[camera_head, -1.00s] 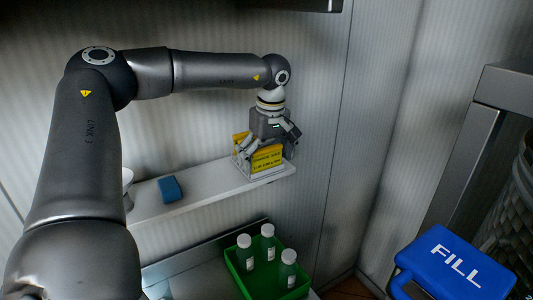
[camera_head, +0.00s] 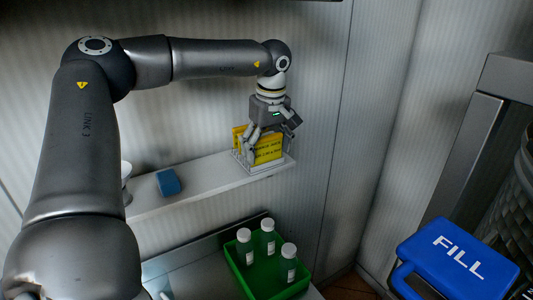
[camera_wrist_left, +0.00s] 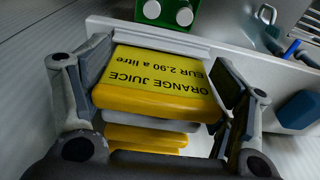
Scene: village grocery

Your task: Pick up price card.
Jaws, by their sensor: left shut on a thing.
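My left gripper (camera_head: 268,150) hangs over the right end of a white wall shelf and is shut on a yellow price card (camera_head: 268,150). In the left wrist view the fingers sit at the two side edges of the price card (camera_wrist_left: 160,80), whose black text reads "ORANGE JUICE EUR 2.90 a litre". Other yellow cards (camera_wrist_left: 145,136) and a pale one lie behind it. A clear holder (camera_head: 243,162) stands on the shelf around the foot of the cards. The exact finger contact is small in the head view. My right gripper is not in view.
The white shelf (camera_head: 207,181) also carries a blue block (camera_head: 168,183) and a white object (camera_head: 126,181) to the left. Below stands a green crate (camera_head: 262,283) with white-capped bottles. A blue "FILL" container (camera_head: 457,262) is at lower right. The wall is close behind the shelf.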

